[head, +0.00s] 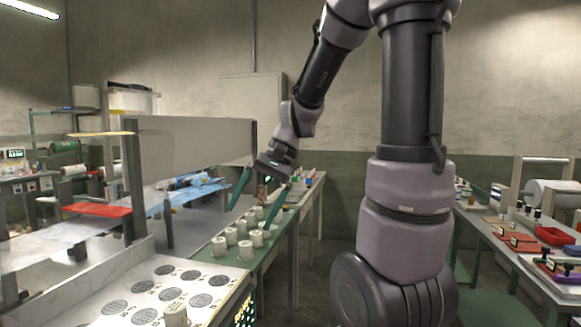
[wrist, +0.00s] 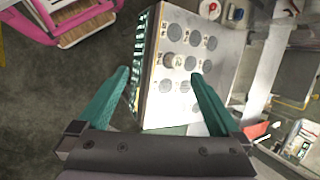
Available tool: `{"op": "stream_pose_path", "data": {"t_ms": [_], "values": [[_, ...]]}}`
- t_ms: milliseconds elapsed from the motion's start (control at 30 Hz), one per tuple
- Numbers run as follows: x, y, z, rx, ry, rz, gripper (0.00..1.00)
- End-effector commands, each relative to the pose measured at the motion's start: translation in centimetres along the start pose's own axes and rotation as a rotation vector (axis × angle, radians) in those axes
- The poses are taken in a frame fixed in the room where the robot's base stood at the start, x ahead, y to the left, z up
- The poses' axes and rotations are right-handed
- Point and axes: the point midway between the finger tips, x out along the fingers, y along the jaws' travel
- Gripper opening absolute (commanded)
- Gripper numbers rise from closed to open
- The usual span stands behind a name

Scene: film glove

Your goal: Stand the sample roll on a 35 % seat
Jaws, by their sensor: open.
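A white seat board (head: 105,322) with rows of grey round seats stands at the lower left of the head view. It also shows between my fingers in the wrist view (wrist: 215,95). One pale roll (head: 175,316) stands at the board's front edge; a pale roll shows on the board in the wrist view too (wrist: 172,61). Several white rolls (head: 244,250) stand on the green bench. I cannot tell which is the sample roll, and the seat labels are too small to read. My gripper (head: 247,220) has two teal fingers, spread and empty, also in the wrist view (wrist: 160,75).
The green bench (head: 215,262) runs back beyond the board. A machine with a red sheet (head: 97,209) and blue film (head: 185,194) stands left. A right-hand bench holds red trays (head: 555,235) and stamps. Open floor shows in the wrist view (wrist: 60,90).

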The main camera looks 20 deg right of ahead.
Motion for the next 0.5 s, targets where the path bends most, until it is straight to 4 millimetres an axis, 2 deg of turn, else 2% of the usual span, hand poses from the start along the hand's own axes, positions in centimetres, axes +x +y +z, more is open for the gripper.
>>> {"op": "stream_pose_path", "data": {"t_ms": [33, 100, 300, 500], "values": [[-1.6, 0.2, 0.9, -0.046, 0.077, 0.008, 1.00], [-3.5, 0.8, 1.8, -0.100, 0.179, 0.023, 1.00], [-8.4, 2.5, 4.2, -0.232, 0.461, 0.042, 1.00], [-11.3, 3.5, 5.6, -0.303, 0.634, 0.038, 1.00]]}}
